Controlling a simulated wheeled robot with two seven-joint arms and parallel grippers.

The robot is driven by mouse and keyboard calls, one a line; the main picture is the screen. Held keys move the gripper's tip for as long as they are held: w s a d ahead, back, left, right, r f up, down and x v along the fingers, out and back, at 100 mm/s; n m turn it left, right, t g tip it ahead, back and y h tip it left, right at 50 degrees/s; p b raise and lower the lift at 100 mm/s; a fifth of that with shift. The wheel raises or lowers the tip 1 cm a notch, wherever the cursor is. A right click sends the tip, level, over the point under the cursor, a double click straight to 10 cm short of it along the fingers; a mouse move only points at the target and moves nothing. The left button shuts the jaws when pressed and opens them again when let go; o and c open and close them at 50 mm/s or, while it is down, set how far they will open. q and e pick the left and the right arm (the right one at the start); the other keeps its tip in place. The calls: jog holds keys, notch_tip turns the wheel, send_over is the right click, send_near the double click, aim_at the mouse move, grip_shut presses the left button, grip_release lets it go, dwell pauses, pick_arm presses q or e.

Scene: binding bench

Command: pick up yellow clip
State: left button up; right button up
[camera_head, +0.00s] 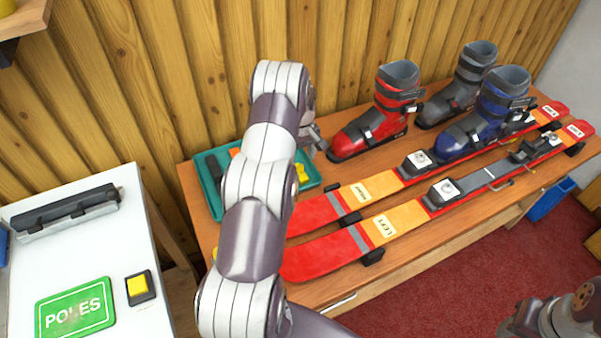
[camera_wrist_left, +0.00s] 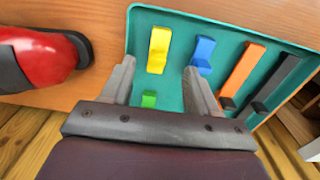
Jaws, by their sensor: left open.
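The yellow clip (camera_wrist_left: 158,49) lies in a teal tray (camera_wrist_left: 136,30), beside a blue clip (camera_wrist_left: 204,55). In the head view the yellow clip (camera_head: 301,172) shows just right of my arm, in the tray (camera_head: 203,160) at the wall end of the bench. My left gripper (camera_wrist_left: 160,80) is open and empty, its fingers pointing towards the tray. In the left wrist view the yellow clip is just beyond the fingertips, between their lines. The left gripper (camera_head: 314,139) is partly hidden by my arm in the head view.
The tray also holds a green clip (camera_wrist_left: 149,99), an orange-handled tool (camera_wrist_left: 243,68) and a black tool (camera_wrist_left: 275,82). A red boot (camera_head: 375,120) stands close right of the left gripper. Two red skis (camera_head: 320,258) fill the bench front.

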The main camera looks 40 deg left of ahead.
aim_at(304, 179)
pick_arm(q)
jog(key=f, duration=0.5)
jog(key=f+p, duration=0.1)
jog(key=f, duration=0.1)
jog(key=shift+w+a+f, duration=0.2)
jog(key=shift+w+a, duration=0.1)
jog(key=shift+a, duration=0.1)
jog(key=shift+r, duration=0.1)
grip_shut()
